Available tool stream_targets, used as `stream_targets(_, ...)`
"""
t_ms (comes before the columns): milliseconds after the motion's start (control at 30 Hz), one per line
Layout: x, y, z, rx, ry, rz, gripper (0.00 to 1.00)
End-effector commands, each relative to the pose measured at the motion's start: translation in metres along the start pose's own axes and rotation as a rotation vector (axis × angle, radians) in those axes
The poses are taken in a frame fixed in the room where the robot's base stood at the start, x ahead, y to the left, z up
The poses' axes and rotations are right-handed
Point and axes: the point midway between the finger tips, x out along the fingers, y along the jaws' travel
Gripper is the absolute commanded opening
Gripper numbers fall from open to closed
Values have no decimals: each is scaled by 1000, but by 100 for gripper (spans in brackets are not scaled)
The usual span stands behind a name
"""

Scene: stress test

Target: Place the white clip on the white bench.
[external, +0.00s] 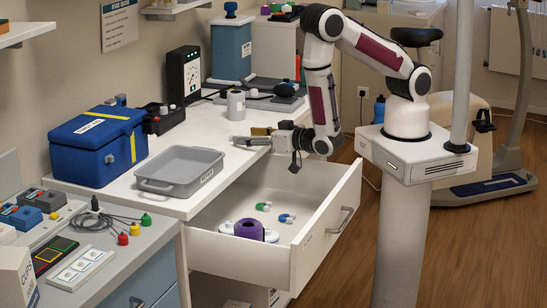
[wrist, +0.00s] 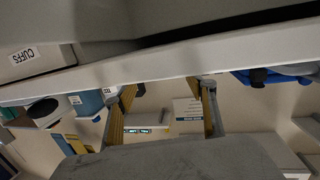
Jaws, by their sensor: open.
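The white bench (external: 118,184) runs along the wall, and my gripper (external: 250,136) is at its front edge, right of the grey tray, with its fingers pointing left. In the wrist view my gripper (wrist: 168,92) has its two fingers well apart and nothing held between them. The open drawer (external: 322,226) below holds a small green-and-white piece (external: 263,206), a small blue-and-white piece (external: 287,218) and white pieces (external: 228,228) beside a purple roll (external: 249,229). I cannot tell which of these, if any, is the white clip.
The grey tray (external: 180,168) and a blue box (external: 98,145) stand on the bench. The pulled-out drawer juts out below my gripper. A side counter with cables and coloured plugs (external: 122,239) is at the front left.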

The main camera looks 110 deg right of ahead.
Motion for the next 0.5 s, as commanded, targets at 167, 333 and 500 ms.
stream_targets(167, 17, 1, -1, 1, 0, 4, 56)
stream_targets(333, 27, 1, -1, 1, 0, 2, 56)
stream_targets(500, 30, 0, -1, 0, 0, 0, 56)
